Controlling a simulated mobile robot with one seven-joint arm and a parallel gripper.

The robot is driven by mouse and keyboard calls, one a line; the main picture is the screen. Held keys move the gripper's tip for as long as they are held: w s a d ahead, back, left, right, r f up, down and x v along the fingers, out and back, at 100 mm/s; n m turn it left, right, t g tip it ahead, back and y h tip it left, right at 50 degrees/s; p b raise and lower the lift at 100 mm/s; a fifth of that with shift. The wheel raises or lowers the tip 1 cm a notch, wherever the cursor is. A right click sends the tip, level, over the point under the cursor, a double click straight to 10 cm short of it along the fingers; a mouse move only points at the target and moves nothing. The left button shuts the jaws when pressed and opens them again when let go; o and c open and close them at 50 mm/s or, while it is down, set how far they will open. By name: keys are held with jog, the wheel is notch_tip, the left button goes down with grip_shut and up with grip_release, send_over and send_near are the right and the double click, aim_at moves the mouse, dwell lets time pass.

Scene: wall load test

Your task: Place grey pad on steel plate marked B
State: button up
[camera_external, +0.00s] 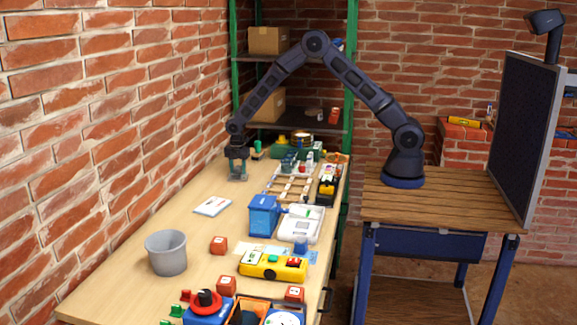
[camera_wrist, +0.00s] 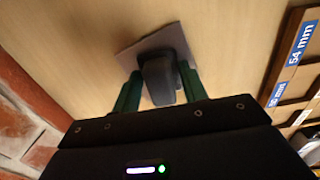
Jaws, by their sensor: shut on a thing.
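My gripper (camera_external: 238,172) is low over the far left part of the workbench, near the brick wall. In the wrist view, the green fingers of my gripper (camera_wrist: 160,78) are shut on a dark grey block-like part (camera_wrist: 158,70). A thin, flat grey square (camera_wrist: 130,58) shows just beyond this part, against the wood. It looks like the grey pad with the dark part as its grip, but I cannot tell whether the two are joined or whether the square touches the bench. I cannot make out a steel plate marked B in either view.
A wooden rack with size labels such as "54 mm" (camera_wrist: 303,42) is right of my gripper in the wrist view. On the bench stand a grey bucket (camera_external: 167,253), a blue box (camera_external: 263,215), a yellow device (camera_external: 272,265) and a flat white item (camera_external: 212,206). The brick wall is close on the left.

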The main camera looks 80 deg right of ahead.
aim_at(238, 166)
jog(key=o, duration=1)
notch_tip(238, 166, up, 12)
jog(key=s+d+r+m+t, duration=0.25)
jog(key=s+r+m, duration=0.55)
jog(key=s+r, duration=1.55)
jog(key=s+d+r+m+t, duration=0.2)
jog(key=s+m, duration=0.8)
jog(key=s, duration=1.7)
jog(key=shift+s, duration=0.3)
